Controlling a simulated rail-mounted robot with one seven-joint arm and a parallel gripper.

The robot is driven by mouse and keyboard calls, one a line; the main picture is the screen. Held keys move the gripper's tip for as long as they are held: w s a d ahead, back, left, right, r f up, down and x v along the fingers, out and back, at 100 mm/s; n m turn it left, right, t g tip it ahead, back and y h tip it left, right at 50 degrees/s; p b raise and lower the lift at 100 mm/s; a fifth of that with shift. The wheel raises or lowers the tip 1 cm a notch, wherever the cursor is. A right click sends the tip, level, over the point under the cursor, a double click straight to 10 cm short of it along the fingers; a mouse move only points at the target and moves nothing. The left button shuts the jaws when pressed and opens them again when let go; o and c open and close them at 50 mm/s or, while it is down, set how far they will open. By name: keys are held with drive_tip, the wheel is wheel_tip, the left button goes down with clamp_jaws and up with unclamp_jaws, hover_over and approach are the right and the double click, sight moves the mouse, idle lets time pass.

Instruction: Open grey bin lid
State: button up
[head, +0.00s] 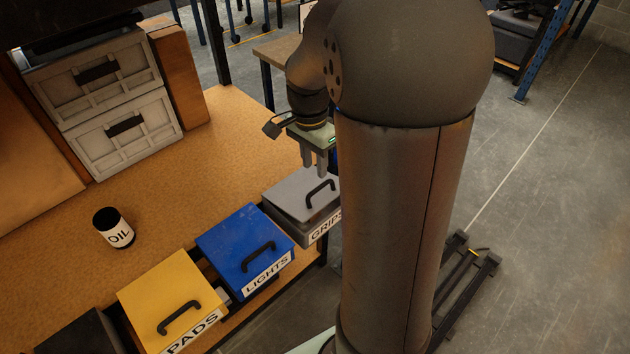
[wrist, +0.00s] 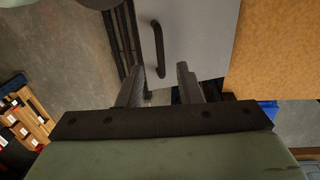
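The grey bin (head: 300,222), labelled GRIPS, stands at the right end of the row of bins on the bench edge. Its grey lid (head: 292,192) looks closed and has a dark handle (head: 320,190). My gripper (head: 315,173) points down above the lid, near the handle, and appears apart from it. In the wrist view my gripper (wrist: 161,68) has its two fingers spread with nothing between them. The lid (wrist: 203,35) and the handle (wrist: 158,48) lie beyond the fingertips, the handle roughly in line with the gap. My arm hides the bin's right edge in the head view.
A blue LIGHTS bin (head: 235,238) and a yellow PADS bin (head: 160,290) stand to the left, both closed. An oil can (head: 113,228) stands on the wooden bench (head: 180,210). White drawers (head: 105,110) are at the back. The bench behind the grey bin is clear.

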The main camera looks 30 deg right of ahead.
sight(316, 189)
drive_tip(key=f, duration=0.6)
drive_tip(key=shift+s+f, duration=0.1)
drive_tip(key=shift+s, duration=0.15)
clamp_jaws()
